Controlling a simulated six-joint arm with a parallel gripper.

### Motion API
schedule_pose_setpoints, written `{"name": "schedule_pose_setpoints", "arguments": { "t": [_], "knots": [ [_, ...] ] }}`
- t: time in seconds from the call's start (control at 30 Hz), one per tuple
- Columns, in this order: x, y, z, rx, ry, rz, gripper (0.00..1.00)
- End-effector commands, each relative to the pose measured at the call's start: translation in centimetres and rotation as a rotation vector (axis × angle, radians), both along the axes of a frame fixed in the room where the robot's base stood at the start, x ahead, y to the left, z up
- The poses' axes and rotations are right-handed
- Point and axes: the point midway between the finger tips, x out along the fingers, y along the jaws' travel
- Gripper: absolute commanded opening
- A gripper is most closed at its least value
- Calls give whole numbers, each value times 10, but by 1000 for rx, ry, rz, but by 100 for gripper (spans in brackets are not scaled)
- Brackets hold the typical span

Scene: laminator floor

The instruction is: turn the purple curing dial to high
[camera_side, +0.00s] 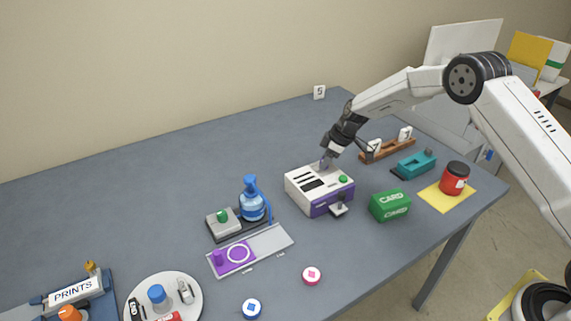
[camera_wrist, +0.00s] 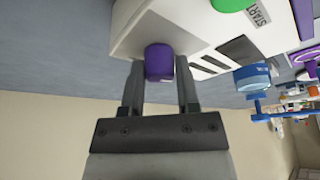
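The purple dial (camera_wrist: 160,63) stands on the white top of the laminator (camera_wrist: 130,25), near its edge. In the wrist view it sits between the two fingertips of my gripper (camera_wrist: 160,72), with a finger on either side and narrow gaps showing. My gripper is open around it; whether a finger touches it I cannot tell. In the side view my gripper (camera_side: 329,155) reaches down to the back corner of the white and purple laminator (camera_side: 305,183), largely hiding the dial. No dial marks are readable.
The laminator carries dark slots and a green START button (camera_side: 343,179). A green card box (camera_side: 390,205), a teal stapler-like tool (camera_side: 417,163) and a wooden rack (camera_side: 388,151) stand to its right. A blue bottle (camera_side: 252,200) stands to the left.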

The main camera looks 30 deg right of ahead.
Motion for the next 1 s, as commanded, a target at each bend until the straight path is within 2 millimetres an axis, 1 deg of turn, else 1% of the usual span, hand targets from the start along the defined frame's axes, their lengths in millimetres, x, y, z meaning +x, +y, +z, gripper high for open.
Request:
{"name": "schedule_pose_setpoints", "arguments": {
  "t": [0.27,0.47,0.67,1.0],
  "knots": [
    [0,0,0,0,0,-10,0],
    [0,0,1,-1,-1,-59,0],
    [-1,1,1,-1,1,-152,0],
    [-1,1,1,-1,0,-361,0]
  ]
}}
